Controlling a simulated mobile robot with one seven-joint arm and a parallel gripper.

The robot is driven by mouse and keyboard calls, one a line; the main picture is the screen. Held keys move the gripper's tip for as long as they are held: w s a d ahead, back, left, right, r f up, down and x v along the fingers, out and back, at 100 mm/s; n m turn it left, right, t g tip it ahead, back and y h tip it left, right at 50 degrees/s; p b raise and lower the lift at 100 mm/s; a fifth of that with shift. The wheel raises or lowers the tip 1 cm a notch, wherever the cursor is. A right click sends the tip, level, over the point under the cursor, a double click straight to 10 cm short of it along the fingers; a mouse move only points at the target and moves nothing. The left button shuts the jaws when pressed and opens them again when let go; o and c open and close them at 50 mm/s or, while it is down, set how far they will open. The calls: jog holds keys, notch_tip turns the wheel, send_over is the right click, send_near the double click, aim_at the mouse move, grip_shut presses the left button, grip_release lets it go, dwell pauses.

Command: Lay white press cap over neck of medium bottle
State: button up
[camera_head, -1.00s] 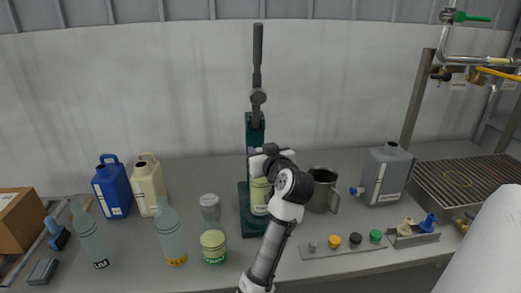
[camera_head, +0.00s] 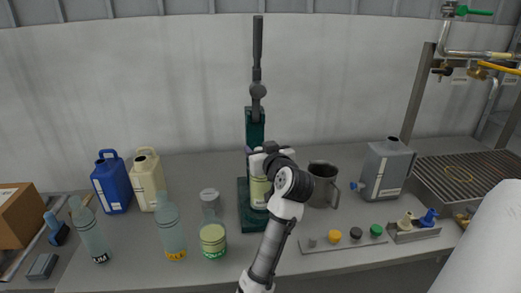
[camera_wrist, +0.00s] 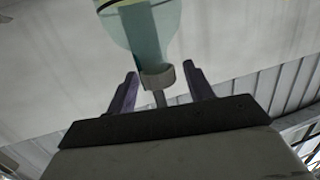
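A bottle with a pale label (camera_head: 258,193) stands upright in the dark green press (camera_head: 247,215). My gripper is at the top of this bottle in the head view, where my wrist hides the neck. In the wrist view, my gripper (camera_wrist: 161,88) has its two fingers spread apart. A pale, whitish cap-like ring (camera_wrist: 157,77) sits at the narrow end of a clear teal bottle (camera_wrist: 150,30), between the fingers. Gaps show on both sides of it. I cannot tell how fully the ring sits on the neck.
Several bottles, one of them clear (camera_head: 171,232), stand left of the press. A metal mug (camera_head: 322,186) stands close on the right.

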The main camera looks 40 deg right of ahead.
jog(key=shift+r+p, duration=0.4)
jog(key=shift+r, duration=0.15)
jog(key=shift+s+r, duration=0.1)
jog(key=shift+s, duration=0.15)
jog(key=b+v, duration=0.3)
jog(key=v, duration=0.8)
jog(key=shift+s+a+r, duration=0.15)
jog(key=shift+s+r, duration=0.05)
jog(key=shift+s, duration=0.05)
